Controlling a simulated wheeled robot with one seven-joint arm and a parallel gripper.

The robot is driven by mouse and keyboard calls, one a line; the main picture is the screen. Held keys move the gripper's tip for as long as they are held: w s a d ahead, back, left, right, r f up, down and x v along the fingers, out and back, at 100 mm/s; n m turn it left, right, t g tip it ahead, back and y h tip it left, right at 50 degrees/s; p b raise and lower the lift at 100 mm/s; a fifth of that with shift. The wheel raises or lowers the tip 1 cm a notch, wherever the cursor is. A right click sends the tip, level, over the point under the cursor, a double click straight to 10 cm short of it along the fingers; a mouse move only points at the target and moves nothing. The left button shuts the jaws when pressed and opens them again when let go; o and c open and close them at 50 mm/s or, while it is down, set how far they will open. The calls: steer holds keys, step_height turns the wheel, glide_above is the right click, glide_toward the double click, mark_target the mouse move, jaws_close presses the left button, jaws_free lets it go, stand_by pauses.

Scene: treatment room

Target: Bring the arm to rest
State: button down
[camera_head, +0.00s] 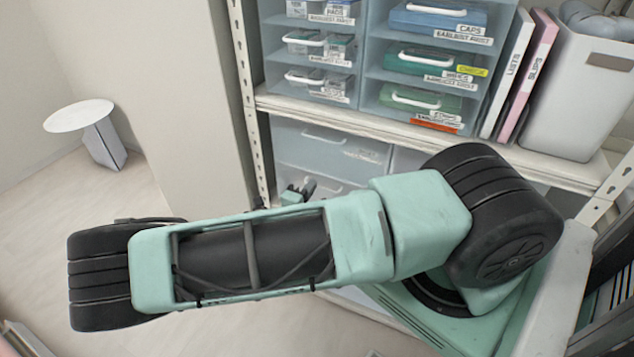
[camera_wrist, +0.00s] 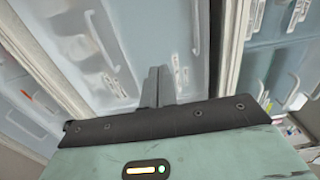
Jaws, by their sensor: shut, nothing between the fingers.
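My teal and black arm (camera_head: 250,255) stretches across the lower half of the head view, in front of the shelf unit. My gripper (camera_wrist: 158,86) shows in the wrist view as two dark fingers side by side, closed together with nothing between them. Pale blue translucent drawer fronts fill the view behind the fingers. I cannot tell how far the fingers are from them. In the head view, a small teal and dark part shows just above the arm, mostly hidden by it; I cannot tell whether it is the gripper.
A shelf unit (camera_head: 440,125) holds labelled drawers, with a green drawer (camera_head: 420,101) among them. Upright binders (camera_head: 508,75) and a white bin (camera_head: 580,95) stand at right. A round white side table (camera_head: 80,116) stands at far left, with bare floor before it.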

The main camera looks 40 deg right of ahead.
steer(key=shift+v, duration=0.8)
steer(key=s+a+r+m+g+y, duration=0.3)
steer(key=s+a+m+g+y, duration=0.5)
steer(key=s+a+m, duration=0.6)
steer(key=s+a+r+m+t+y, duration=0.1)
steer(key=s+a+r+m+y, duration=0.2)
steer(key=a+r+m, duration=0.4)
steer(key=s+a+r+m+y, duration=0.3)
steer(key=a+r+m+y, duration=0.3)
steer(key=r+m, duration=0.5)
steer(key=shift+s+a+r+t+y, duration=0.3)
steer(key=shift+a+r+t, duration=0.15)
steer(key=shift+r, duration=0.35)
steer(key=shift+d, duration=0.1)
